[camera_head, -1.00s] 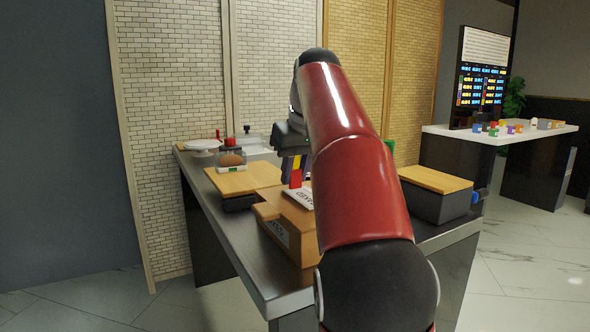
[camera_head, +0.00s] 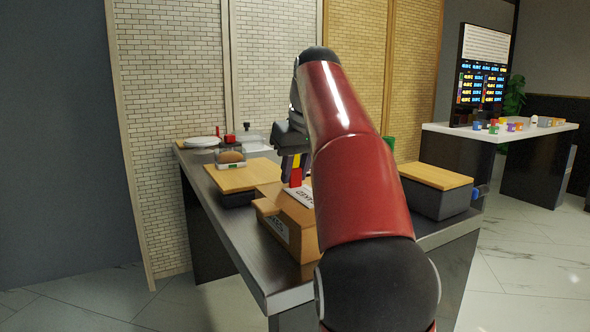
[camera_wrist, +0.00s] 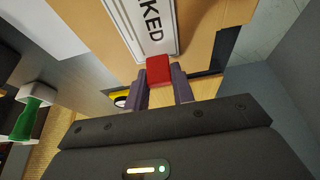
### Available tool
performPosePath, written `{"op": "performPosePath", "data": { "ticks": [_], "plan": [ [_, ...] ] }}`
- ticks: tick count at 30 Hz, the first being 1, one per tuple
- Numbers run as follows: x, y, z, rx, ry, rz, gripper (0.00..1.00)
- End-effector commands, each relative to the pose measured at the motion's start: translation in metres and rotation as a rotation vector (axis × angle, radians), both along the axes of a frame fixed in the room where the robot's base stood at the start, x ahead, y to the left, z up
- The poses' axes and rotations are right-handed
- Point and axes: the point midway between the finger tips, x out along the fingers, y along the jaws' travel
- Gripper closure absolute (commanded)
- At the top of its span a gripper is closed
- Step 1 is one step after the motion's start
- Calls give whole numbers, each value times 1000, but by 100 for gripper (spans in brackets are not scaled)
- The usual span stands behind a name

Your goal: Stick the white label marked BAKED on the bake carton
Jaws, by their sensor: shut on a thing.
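The white label (camera_wrist: 152,28) shows "KED" in black letters in the wrist view; the rest runs out of frame. In the head view the label (camera_head: 302,194) lies flat at the top of the brown bake carton (camera_head: 306,243), partly hidden by my arm. My gripper (camera_head: 296,173) is shut on a small red block (camera_wrist: 159,70) at the label's near edge, which seems to be its grip. The carton also shows behind the label in the wrist view (camera_wrist: 205,50). Whether the label touches the carton, I cannot tell.
The carton stands near the dark counter's front edge (camera_head: 235,243). A plate (camera_head: 202,142) is at the back left.

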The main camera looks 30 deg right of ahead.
Motion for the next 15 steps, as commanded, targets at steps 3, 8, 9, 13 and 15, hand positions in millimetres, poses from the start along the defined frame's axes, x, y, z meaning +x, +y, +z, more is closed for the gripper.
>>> {"op": "performPosePath", "data": {
  "ticks": [3,8,9,13,15],
  "plan": [
    [0,0,-1,0,1,0,92],
    [0,0,-1,1,2,0,92],
    [0,0,-1,1,2,0,92],
    [0,0,-2,1,3,0,92],
    [0,0,-2,1,3,0,68]
  ]
}}
